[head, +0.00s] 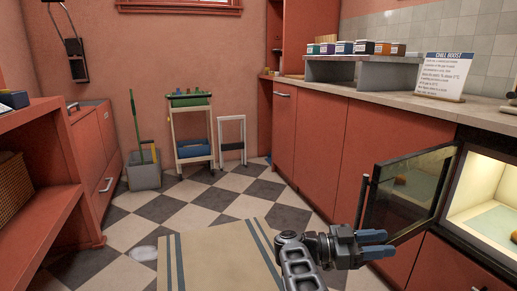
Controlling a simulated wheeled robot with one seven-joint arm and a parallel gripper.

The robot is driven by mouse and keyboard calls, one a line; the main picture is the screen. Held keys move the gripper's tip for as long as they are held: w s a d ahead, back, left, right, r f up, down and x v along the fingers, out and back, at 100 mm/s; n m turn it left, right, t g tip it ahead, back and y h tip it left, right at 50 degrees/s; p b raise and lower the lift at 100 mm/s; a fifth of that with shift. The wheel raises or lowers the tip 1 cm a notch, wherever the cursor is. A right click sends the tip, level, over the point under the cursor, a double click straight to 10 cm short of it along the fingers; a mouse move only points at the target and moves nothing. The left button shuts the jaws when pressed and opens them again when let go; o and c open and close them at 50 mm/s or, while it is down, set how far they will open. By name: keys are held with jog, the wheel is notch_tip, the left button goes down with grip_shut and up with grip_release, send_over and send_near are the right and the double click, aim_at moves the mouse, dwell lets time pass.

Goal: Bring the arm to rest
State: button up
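My gripper (385,244) is at the lower right of the head view, at the end of my arm. Its two blue-grey fingers point right and appear apart, with nothing seen between them. My arm reaches up from the bottom edge and bends right at the wrist. The gripper appears in front of the lower part of an open glass door (408,190). Depth between the fingers and the door is hard to judge.
The door belongs to a lit cabinet (484,192) under the counter (385,96). Several canisters (363,47) stand on a grey riser, beside a sign (442,75). A cart (192,130), stool and grey bucket (144,175) stand at the back. Checkered floor (190,195) is clear in the middle.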

jog(key=s+d+f+n+t+h, duration=0.1)
jog(key=s+d+f+n+t, duration=0.25)
jog(key=s+d+t, duration=0.3)
jog(key=s+d+f+n+t+h, duration=0.2)
jog(key=s+d+n+t, duration=0.2)
jog(key=s+d+t, duration=0.3)
jog(key=s+a+f+n+t+y, duration=0.1)
jog(key=s+a+n+t+y, duration=0.45)
jog(key=s+y, duration=0.6)
jog(key=s+a+n+t+y, duration=0.2)
jog(key=s+a+n+y, duration=0.55)
jog(key=s, duration=0.65)
jog(key=s+a+r+g+y, duration=0.2)
jog(key=s+a+r, duration=0.15)
jog(key=s, duration=0.25)
jog(key=s+a+r+g+y, duration=0.2)
jog(key=s+a+r, duration=0.15)
jog(key=s, duration=0.25)
notch_tip(320, 180, up, 22)
jog(key=p, duration=2.2)
jog(key=shift+w+d, duration=0.2)
jog(key=shift+w, duration=0.05)
jog(key=shift+m, duration=0.25)
